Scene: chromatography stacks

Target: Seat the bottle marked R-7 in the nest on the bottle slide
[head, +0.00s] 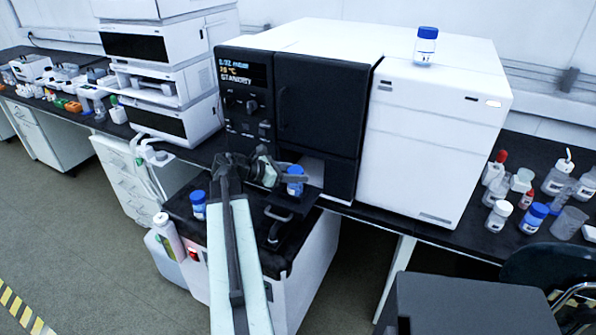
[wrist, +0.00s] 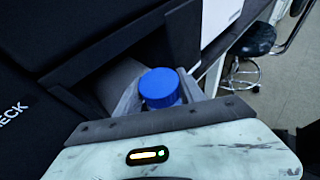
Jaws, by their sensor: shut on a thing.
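My gripper (head: 287,179) is shut on a blue-capped bottle (head: 295,188) in front of the instrument's opening. In the wrist view the blue cap (wrist: 160,86) sits between the two grey fingers of the gripper (wrist: 160,98); the bottle's body is mostly hidden. Its label cannot be read, so I cannot tell whether it is R-7. A dark slide (head: 297,207) with a front handle juts out just below the bottle. The nest is hidden, and I cannot tell whether the bottle touches the slide.
Another blue-capped bottle (head: 198,205) stands left of my arm on the black-topped cabinet. One more bottle (head: 425,47) stands on the white instrument. Several bottles crowd the right bench, with a dark chair (head: 548,262) beside it. Grey floor (head: 90,270) is open at lower left.

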